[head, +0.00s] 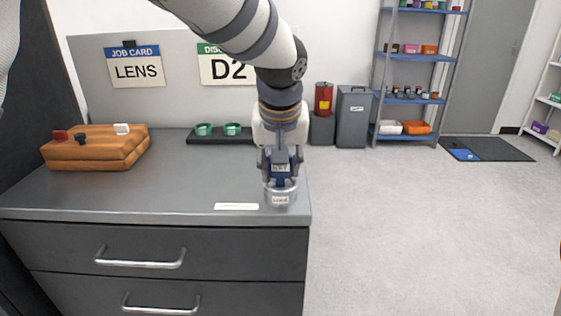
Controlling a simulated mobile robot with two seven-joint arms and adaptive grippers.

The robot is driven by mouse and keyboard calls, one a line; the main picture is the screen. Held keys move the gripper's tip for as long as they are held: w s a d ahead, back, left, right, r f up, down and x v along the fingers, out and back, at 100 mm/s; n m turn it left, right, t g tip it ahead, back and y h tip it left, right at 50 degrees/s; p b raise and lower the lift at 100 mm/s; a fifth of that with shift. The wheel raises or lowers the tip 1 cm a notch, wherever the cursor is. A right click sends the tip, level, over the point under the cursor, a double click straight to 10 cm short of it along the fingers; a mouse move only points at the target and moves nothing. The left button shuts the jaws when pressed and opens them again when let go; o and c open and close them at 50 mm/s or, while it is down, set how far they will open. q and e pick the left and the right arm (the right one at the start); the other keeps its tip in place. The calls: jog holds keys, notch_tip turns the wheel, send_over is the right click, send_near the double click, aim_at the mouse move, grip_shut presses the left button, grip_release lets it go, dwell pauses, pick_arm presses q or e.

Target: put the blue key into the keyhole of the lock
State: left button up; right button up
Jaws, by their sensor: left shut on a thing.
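The blue key (280,156) is upright between the fingers of my left gripper (280,172), which points straight down and is shut on it. A pale label shows on the key's front. The lock (280,199), a short grey round block with a white label, stands on the grey cabinet top (180,192) near its front right corner. The key is directly over the lock, and its lower end meets or nearly meets the lock's top. I cannot tell whether it is in the keyhole, which is hidden. My right gripper is not in view.
A wooden block (90,155) with red, black and white pieces stands at the left. A black tray (229,139) with green rings is at the back. A white label strip (236,206) lies left of the lock. The cabinet's right edge is close to the lock.

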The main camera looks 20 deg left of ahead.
pick_arm(q)
jog(key=shift+f, duration=0.3)
jog(key=o, duration=1.2)
jog(key=v, duration=1.2)
jog(key=v, duration=0.8)
